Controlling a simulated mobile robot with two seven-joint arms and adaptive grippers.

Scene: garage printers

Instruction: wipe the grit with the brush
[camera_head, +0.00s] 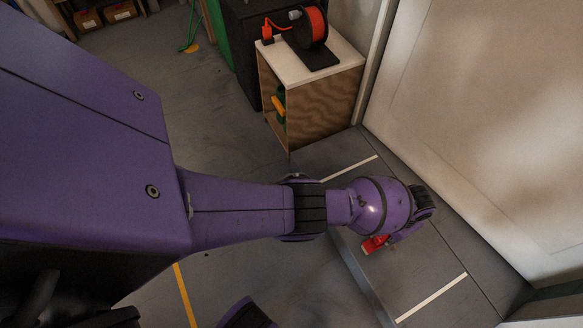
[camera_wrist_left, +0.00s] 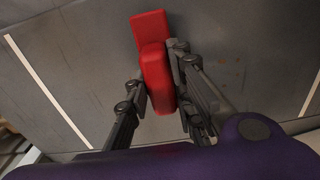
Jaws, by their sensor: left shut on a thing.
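My left gripper (camera_wrist_left: 157,78) is shut on a red brush (camera_wrist_left: 154,55), with one finger on either side of it. In the wrist view the brush is over a grey surface; its bristles are hidden, and I cannot tell whether it touches the surface. In the head view the brush (camera_head: 375,244) shows as a small red piece beside my purple wrist, which hides most of the gripper. Small brownish specks that look like grit (camera_wrist_left: 240,62) lie on the grey surface right of the brush. My right gripper is not in view.
The grey surface (camera_head: 440,262) has white lines and a pale panel (camera_head: 490,110) along its right side. A wooden cabinet (camera_head: 325,100) with a red spool (camera_head: 313,25) on top stands behind it. A yellow line (camera_head: 185,295) marks the floor.

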